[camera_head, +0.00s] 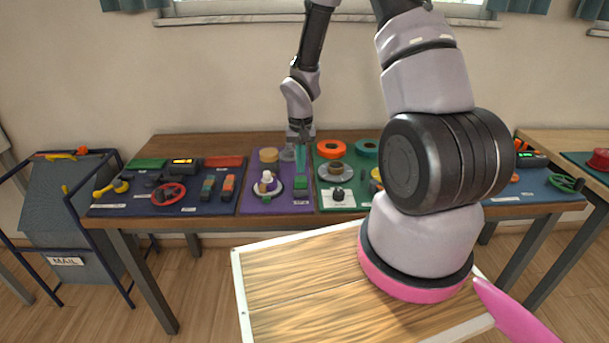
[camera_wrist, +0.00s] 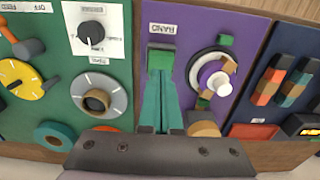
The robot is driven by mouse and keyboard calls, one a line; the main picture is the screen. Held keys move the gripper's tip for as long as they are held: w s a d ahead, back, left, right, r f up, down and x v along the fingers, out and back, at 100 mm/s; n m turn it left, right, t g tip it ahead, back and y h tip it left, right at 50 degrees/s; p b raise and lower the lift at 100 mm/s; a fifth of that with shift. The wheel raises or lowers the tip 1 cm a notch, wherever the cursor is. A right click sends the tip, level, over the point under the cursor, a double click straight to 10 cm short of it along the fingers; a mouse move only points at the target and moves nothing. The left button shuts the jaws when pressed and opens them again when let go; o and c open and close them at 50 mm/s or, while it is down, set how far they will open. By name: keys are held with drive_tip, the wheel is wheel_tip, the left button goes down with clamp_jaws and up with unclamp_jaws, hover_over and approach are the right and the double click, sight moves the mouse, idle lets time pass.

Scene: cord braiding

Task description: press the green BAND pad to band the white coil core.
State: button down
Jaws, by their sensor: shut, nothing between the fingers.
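The green BAND pad (camera_head: 301,183) sits on the purple panel; in the wrist view the pad (camera_wrist: 160,58) lies beside the white BAND label (camera_wrist: 174,28). The white coil core (camera_head: 266,178) stands left of the pad, on a round purple and white holder; it also shows in the wrist view (camera_wrist: 221,83). My gripper (camera_head: 300,166) has its teal fingers together and empty, pointing down at the pad from behind. In the wrist view the fingertips (camera_wrist: 160,76) are at the pad's near edge. I cannot tell whether they touch it.
A tan cylinder (camera_head: 268,155) stands behind the coil core. The green panel to the right holds a black knob (camera_head: 338,194), a grey dial (camera_head: 336,171) and an orange ring (camera_head: 331,148). The blue panel to the left holds a red wheel (camera_head: 169,194) and sliders.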

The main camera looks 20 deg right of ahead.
wheel_tip(320, 180, up, 9)
drive_tip(key=shift+r, duration=0.15)
drive_tip(key=shift+r, duration=0.1)
wheel_tip(320, 180, up, 10)
drive_tip(key=t, duration=0.2)
hover_over(301, 179)
drive_tip(key=s+d, duration=0.1)
drive_tip(key=s, duration=0.1)
drive_tip(key=s+r+m+t+y, duration=0.1)
drive_tip(key=s+r+t, duration=0.4)
drive_tip(key=s+r, duration=1.3)
wheel_tip(301, 179, up, 3)
drive_tip(key=shift+s+d+f+y, duration=0.15)
drive_tip(key=shift+s+d+y, duration=0.1)
drive_tip(key=shift+y, duration=0.25)
